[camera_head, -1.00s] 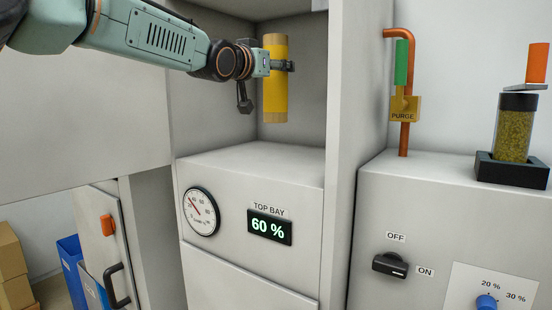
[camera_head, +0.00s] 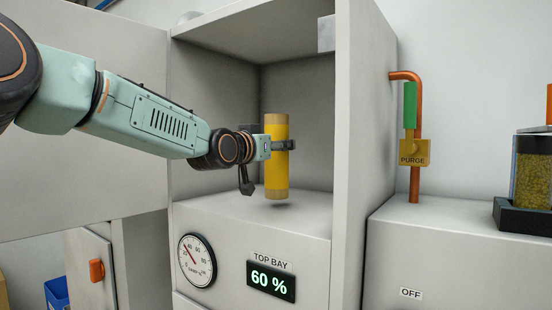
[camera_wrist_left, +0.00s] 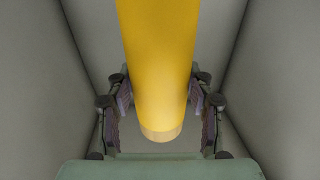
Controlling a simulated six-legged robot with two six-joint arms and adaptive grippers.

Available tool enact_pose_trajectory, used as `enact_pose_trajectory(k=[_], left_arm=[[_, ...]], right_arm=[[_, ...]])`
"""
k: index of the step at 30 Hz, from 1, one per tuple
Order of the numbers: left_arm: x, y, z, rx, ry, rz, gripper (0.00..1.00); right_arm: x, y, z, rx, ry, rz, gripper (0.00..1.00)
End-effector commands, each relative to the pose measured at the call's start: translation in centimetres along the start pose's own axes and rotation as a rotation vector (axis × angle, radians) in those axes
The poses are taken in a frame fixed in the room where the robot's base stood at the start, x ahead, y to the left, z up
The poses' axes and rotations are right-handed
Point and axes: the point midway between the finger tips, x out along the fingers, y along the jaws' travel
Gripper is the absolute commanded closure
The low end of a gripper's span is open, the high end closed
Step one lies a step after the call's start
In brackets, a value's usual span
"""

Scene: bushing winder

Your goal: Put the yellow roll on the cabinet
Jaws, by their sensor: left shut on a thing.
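The yellow roll (camera_head: 276,170) is upright in the head view, inside the open bay of the grey cabinet (camera_head: 352,150). My left gripper (camera_head: 285,146) is shut on the roll around its middle. The roll's lower end is just above the bay floor (camera_head: 300,212), with a small dark shadow under it, so it appears slightly apart from the floor. In the left wrist view the roll (camera_wrist_left: 160,70) stands between both fingers (camera_wrist_left: 162,105), with the bay walls on both sides. My right gripper is not in view.
The bay has side walls, a back wall and a top; free floor lies right of the roll. Below are a round gauge (camera_head: 197,260) and a 60 % display (camera_head: 271,281). Right of the cabinet are a copper pipe with a purge tag (camera_head: 414,152) and a granule jar (camera_head: 531,170).

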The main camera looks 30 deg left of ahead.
Motion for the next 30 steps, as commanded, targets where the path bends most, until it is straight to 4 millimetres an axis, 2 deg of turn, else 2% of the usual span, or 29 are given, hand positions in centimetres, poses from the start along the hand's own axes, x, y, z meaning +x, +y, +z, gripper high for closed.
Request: enact_pose_trajectory(k=[3,6,18,19,26,30], left_arm=[[0.1,0.0,1.6,-0.001,-0.001,0.0,0.94],[0.1,0.0,2.2,0.0,0.002,0.0,0.94],[0.3,0.0,2.8,0.001,0.003,0.0,0.94],[0.3,0.0,2.9,0.001,-0.001,0.001,0.45],[0.3,0.0,2.8,0.001,-0.001,0.001,0.25],[0.3,0.0,2.8,0.001,-0.001,0.001,0.25]], right_arm=[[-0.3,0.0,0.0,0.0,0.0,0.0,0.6],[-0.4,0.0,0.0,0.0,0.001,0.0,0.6],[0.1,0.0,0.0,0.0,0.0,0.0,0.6],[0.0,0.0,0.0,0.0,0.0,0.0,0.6],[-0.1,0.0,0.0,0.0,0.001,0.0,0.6],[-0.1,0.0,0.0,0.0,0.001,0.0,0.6]])
